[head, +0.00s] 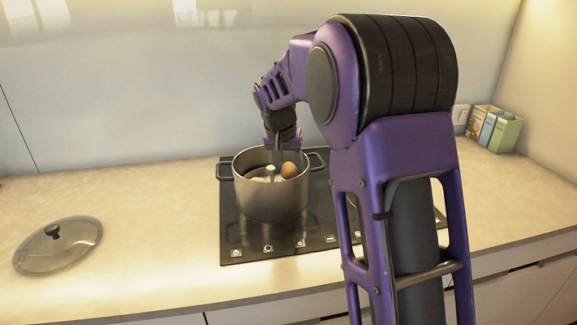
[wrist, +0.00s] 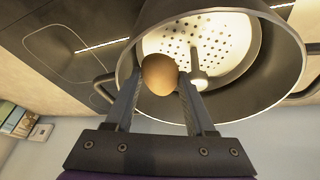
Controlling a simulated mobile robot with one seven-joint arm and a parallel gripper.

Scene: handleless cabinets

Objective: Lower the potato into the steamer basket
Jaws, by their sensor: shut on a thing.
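The potato (wrist: 160,73) is a round brown thing held between the fingers of my gripper (wrist: 162,90). In the head view the potato (head: 289,170) shows at the pot's opening, near its right inner side. The steamer basket (wrist: 190,50) is a pale perforated plate with a central post, inside the metal pot (head: 270,197). In the wrist view the potato overlaps the near part of the pot's opening and the basket lies beyond it. I cannot tell the gap between potato and basket. In the head view my gripper (head: 281,157) is partly hidden at the pot.
The pot stands on a black cooktop (head: 290,245). A glass lid (head: 58,246) with a dark knob lies on the counter at left. Several boxes (head: 497,131) stand at the back right by the wall. The counter between lid and cooktop is clear.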

